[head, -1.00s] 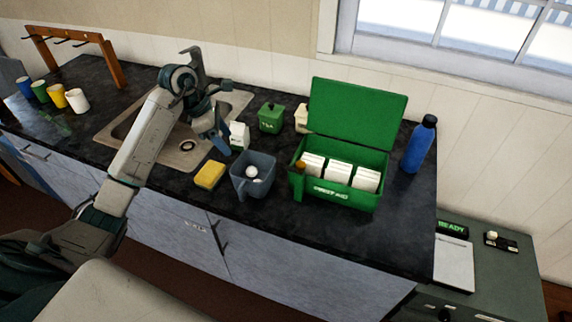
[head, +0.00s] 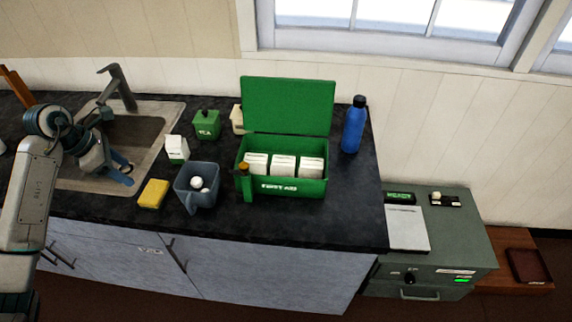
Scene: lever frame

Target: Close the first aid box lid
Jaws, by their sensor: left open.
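The green first aid box (head: 310,187) stands on the dark counter with its green lid (head: 288,104) raised upright at the back. Several white packs (head: 283,166) sit inside it. A small green thing with an orange-brown top (head: 245,185) stands at its front left corner. My left gripper (head: 125,175) is over the sink's front area at the left, well apart from the box, open and empty. My right gripper is not in view.
A grey-blue container (head: 196,196) with a white ball, a yellow sponge (head: 153,194), a white carton (head: 177,149) and a green tea canister (head: 207,124) stand between gripper and box. A blue bottle (head: 354,127) stands right of it. The counter's right front is clear.

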